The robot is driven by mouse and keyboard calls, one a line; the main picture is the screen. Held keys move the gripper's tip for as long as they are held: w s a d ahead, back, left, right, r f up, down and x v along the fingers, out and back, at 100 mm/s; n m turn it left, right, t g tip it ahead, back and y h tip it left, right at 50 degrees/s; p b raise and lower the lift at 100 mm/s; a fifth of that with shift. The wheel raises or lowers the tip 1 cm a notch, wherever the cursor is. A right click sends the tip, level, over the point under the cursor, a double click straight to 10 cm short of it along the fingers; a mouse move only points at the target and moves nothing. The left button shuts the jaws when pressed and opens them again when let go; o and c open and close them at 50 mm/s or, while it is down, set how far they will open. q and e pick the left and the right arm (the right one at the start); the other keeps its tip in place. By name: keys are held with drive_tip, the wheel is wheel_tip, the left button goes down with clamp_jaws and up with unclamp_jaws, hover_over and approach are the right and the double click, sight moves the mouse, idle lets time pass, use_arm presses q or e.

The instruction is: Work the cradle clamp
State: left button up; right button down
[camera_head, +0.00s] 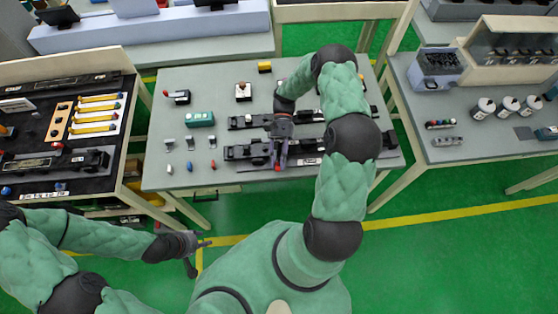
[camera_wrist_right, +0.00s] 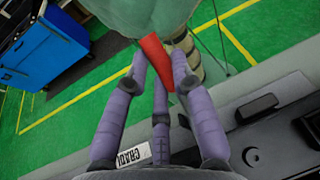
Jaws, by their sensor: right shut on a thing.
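The cradle clamp (camera_head: 240,152) is a long black fixture near the front edge of the grey table. In the right wrist view a white label (camera_wrist_right: 133,154) with partly cut-off lettering "CRADL" lies beside the black fixture (camera_wrist_right: 285,130). My right gripper (camera_head: 279,160) is over the front of this fixture. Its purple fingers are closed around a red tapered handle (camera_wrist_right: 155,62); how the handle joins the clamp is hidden. My left gripper (camera_head: 202,254) is low at the left, over the green floor, off the table, with its fingers apart and empty.
A second black fixture (camera_head: 240,122) lies behind the first. A green box (camera_head: 200,119) and small coloured pieces stand on the table's left part. A black-topped bench (camera_head: 20,130) is at left; another grey table (camera_head: 470,150) holds white cups at right.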

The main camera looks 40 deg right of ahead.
drive_tip(key=c, duration=1)
unclamp_jaws()
drive_tip(key=shift+w+f, duration=0.1)
drive_tip(key=v, duration=1.2)
